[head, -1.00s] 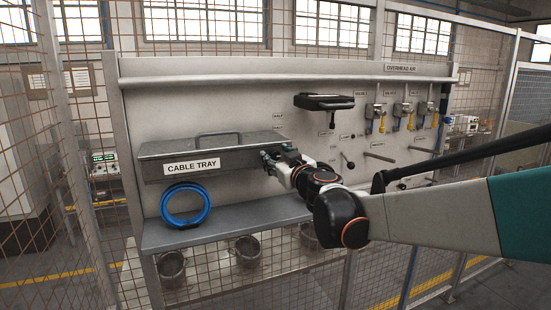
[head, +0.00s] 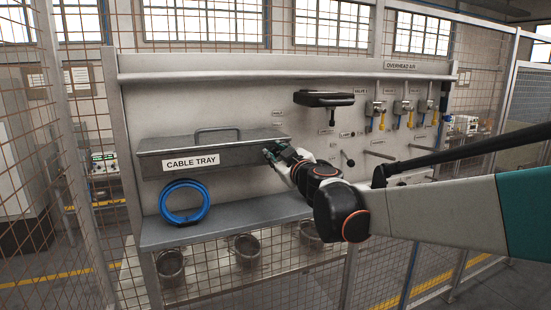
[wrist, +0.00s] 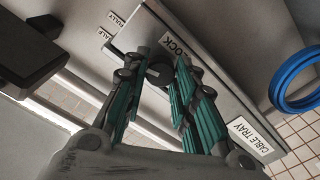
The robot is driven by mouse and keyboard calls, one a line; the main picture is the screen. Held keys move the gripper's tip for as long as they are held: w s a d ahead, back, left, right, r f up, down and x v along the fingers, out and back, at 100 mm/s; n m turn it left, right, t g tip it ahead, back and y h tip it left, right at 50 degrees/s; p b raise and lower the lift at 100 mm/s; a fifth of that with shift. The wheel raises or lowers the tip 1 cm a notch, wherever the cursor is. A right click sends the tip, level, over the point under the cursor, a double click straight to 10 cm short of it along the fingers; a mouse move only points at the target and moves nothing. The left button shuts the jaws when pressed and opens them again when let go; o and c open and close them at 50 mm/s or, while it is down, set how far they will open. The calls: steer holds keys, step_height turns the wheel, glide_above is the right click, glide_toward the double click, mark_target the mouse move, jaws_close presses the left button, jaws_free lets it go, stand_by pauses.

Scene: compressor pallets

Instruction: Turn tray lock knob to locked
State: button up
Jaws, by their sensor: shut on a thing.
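The grey cable tray (head: 215,146) is a long, lidded box on the wall panel with a handle on top and a CABLE TRAY label. It also shows in the wrist view (wrist: 222,100), running diagonally. A dark tray lock knob (wrist: 160,73) sits at the tray's end beside a LOCK label (wrist: 181,46). In the head view my gripper (head: 276,153) is at the tray's right end and hides the knob. The knob's exact lock position cannot be told.
A blue cable coil (head: 184,202) stands on the grey shelf (head: 230,226) below the tray. A black-handled fixture (head: 324,99) and several valves with levers are on the panel to the right. Wire mesh fencing surrounds the area.

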steer(key=n+b, duration=0.1)
steer(key=n, duration=0.2)
steer(key=shift+f+n, duration=0.1)
steer(key=shift+n, duration=0.2)
steer(key=n+b, duration=0.1)
steer(key=n, duration=0.2)
steer(key=shift+n, duration=0.3)
steer(key=n+b, duration=0.1)
steer(key=n, duration=0.2)
steer(key=shift+n, duration=0.3)
steer(key=shift+n+b, duration=0.5)
steer(key=shift+n, duration=1.4)
steer(key=o, duration=1.1)
steer(key=shift+a, duration=0.1)
steer(key=shift+c, duration=0.2)
steer(key=v, duration=1.2)
